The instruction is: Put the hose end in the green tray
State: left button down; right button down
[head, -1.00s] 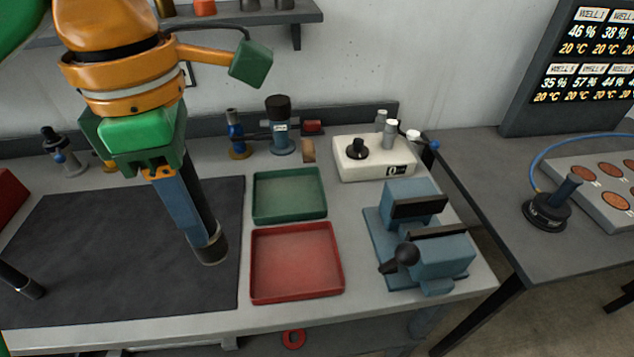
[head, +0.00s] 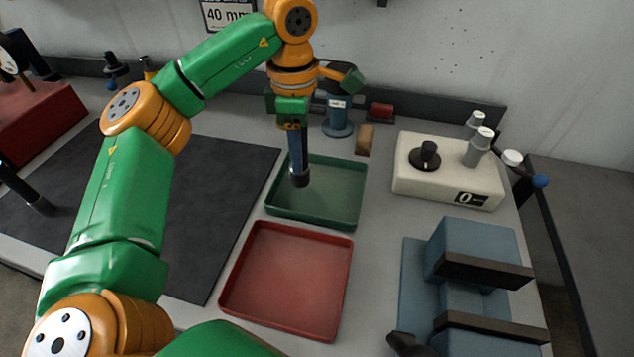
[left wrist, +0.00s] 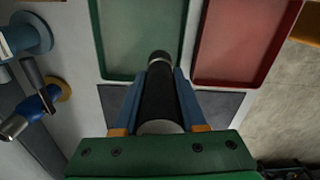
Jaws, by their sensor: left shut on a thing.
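The green tray (head: 345,210) lies on the bench behind the red tray in the head view, and it also shows in the left wrist view (left wrist: 140,45). My left gripper (head: 296,165) points down over the left part of the green tray. It is shut on the hose end (left wrist: 160,95), a dark cylinder with a pale ring, which lies between the two blue fingers in the left wrist view. In the head view its dark tip (head: 300,180) shows against the tray. I cannot tell whether it touches the tray floor. My right gripper is not in view.
The red tray (head: 290,280) lies in front of the green one. A dark mat (head: 205,185) is at left. A white box with a knob (head: 450,170) and a blue vise (head: 470,270) stand at right. A blue fitting (head: 338,120) and a small brown block (head: 365,139) stand behind.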

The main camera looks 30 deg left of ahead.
pick_arm(q)
jog(key=f, duration=0.2)
jog(key=w+d+f+p, duration=0.1)
jog(key=f, duration=0.1)
jog(key=d+f+p, duration=0.1)
jog(key=f, duration=0.1)
jog(key=shift+w+d, duration=0.1)
jog(key=shift+w, duration=0.1)
jog(key=shift+w+f, duration=0.15)
jog(key=shift+f, duration=0.4)
jog(key=shift+c, duration=2.4)
grip_release()
jog(key=shift+r, duration=0.1)
notch_tip(320, 180, up, 12)
jog(key=shift+r, duration=0.2)
